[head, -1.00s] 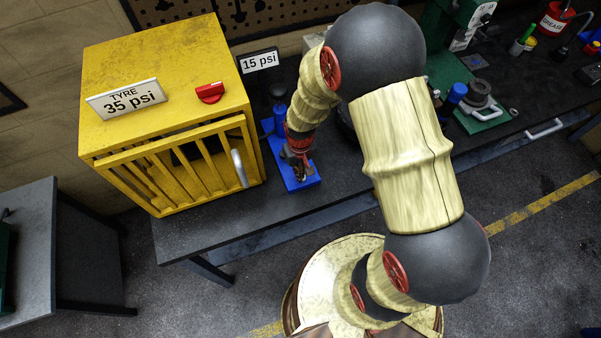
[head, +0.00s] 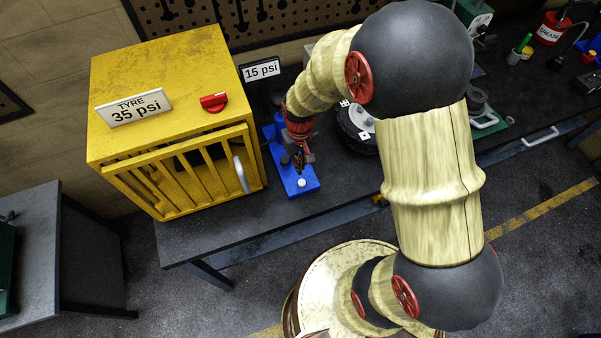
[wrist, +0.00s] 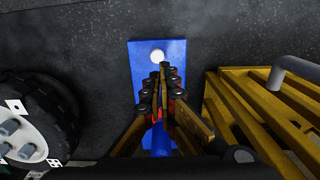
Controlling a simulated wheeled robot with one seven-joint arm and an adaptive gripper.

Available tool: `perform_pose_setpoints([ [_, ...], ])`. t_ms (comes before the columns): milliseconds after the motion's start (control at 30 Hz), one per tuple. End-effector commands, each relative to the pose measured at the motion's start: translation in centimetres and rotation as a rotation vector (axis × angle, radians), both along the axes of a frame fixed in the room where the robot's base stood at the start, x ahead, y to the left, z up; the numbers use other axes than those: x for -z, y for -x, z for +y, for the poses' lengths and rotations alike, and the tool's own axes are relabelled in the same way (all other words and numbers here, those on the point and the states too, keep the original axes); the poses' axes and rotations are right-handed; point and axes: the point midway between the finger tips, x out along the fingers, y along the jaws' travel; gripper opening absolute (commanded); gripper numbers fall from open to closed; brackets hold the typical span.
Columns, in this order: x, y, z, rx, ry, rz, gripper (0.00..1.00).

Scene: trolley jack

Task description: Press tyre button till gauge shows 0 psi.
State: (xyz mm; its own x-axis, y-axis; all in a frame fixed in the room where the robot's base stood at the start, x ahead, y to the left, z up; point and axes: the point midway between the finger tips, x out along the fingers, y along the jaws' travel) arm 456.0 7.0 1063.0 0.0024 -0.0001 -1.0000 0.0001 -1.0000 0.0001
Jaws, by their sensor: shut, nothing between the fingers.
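A round white button (head: 302,183) sits at the front end of a blue base (head: 309,190) on the dark bench. It also shows in the wrist view (wrist: 158,56) at the end of the blue base (wrist: 140,75). My gripper (head: 299,168) is shut and empty, over the blue base just behind the button. In the wrist view my fingertips (wrist: 164,68) lie just short of the button; their height above it is unclear. A gauge sign (head: 262,69) behind the blue base reads 15 psi.
A yellow barred cage (head: 165,65) stands close left of the blue base. It carries a sign (head: 133,107) reading TYRE 35 psi, a red knob (head: 214,102) and a grey door handle (head: 240,174). The bench front is clear.

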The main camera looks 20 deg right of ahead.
Motion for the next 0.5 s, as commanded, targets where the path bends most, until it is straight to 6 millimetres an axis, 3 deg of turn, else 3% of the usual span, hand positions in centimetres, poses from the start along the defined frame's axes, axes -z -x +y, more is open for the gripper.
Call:
perform_pose_setpoints([
  [200, -2.9, 0.0, 0.0, 0.000, 0.000, -0.002, 0.00],
  [500, -3.6, 0.0, 0.0, 0.000, 0.000, -0.001, 0.00],
])
